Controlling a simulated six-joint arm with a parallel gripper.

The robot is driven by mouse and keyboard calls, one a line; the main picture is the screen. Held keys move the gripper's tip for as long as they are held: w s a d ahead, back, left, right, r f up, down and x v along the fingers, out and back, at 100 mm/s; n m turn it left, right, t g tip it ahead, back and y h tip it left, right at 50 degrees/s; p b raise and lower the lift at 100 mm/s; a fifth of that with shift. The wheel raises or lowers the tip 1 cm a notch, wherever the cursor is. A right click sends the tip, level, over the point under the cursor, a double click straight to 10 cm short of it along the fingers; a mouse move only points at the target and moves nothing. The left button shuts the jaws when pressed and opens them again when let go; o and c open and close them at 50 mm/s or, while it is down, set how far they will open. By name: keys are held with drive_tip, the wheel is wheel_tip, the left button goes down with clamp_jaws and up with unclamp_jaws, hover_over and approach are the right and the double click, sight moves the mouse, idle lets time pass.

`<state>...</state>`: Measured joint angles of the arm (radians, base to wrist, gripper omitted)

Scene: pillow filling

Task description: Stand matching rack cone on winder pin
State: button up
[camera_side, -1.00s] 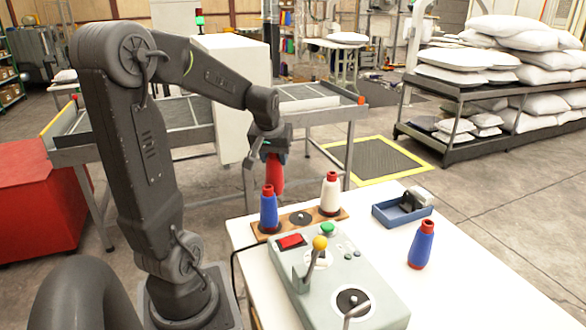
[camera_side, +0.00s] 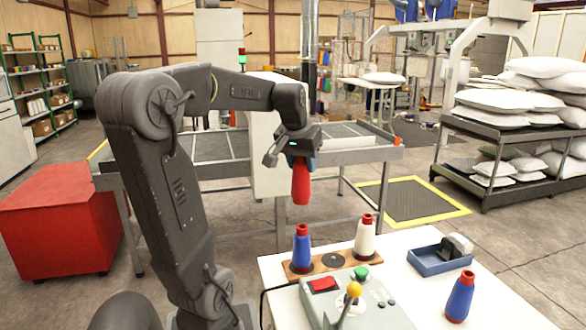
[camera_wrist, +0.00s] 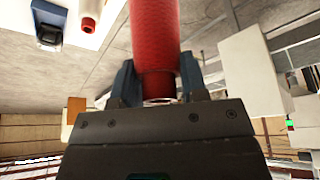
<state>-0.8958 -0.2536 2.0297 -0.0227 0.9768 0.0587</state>
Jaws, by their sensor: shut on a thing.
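My gripper (camera_side: 302,152) is shut on the red cone (camera_side: 301,185), holding it by its narrow upper end. The cone hangs roughly upright in the air above and behind the rack. In the wrist view the red cone (camera_wrist: 156,32) sits between both fingers. The wooden rack (camera_side: 313,268) holds a blue cone (camera_side: 302,250) on the left and a white cone (camera_side: 365,238) on the right, with an empty dark round seat (camera_side: 333,260) between. The grey-green machine (camera_side: 385,308) is cut off by the lower picture edge; its pin is not in view.
A blue cone with a red top (camera_side: 460,298) stands alone on the white table (camera_side: 420,280) at the right. A lever with a yellow knob (camera_side: 354,290) rises from the machine.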

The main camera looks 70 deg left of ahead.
drive_tip(key=w+d+m+h, duration=0.2)
drive_tip(key=w+d+m, duration=0.2)
drive_tip(key=d, duration=0.9)
drive_tip(key=w+d+m+t+h, duration=0.1)
drive_tip(key=w+d+m+h, duration=0.1)
drive_tip(key=d+m, duration=0.6)
drive_tip(key=w+d, duration=0.1)
drive_tip(key=d, duration=0.5)
drive_tip(key=shift+w+d+m, duration=0.3)
drive_tip(key=shift+w+m, duration=0.05)
drive_tip(key=shift+m, duration=0.05)
drive_tip(key=s+d+m, duration=0.1)
drive_tip(key=d, duration=0.2)
drive_tip(key=s+d+m+h, duration=0.1)
drive_tip(key=d, duration=0.2)
drive_tip(key=s+d+m+h, duration=0.1)
drive_tip(key=d+m, duration=0.1)
drive_tip(key=d, duration=0.1)
drive_tip(key=shift+s+d, duration=0.1)
drive_tip(key=shift+d, duration=0.05)
drive_tip(key=shift+a+f, duration=0.2)
drive_tip(key=shift+f, duration=4.55)
drive_tip(key=shift+f, duration=0.65)
drive_tip(key=shift+f, duration=0.4)
drive_tip(key=shift+f, duration=0.3)
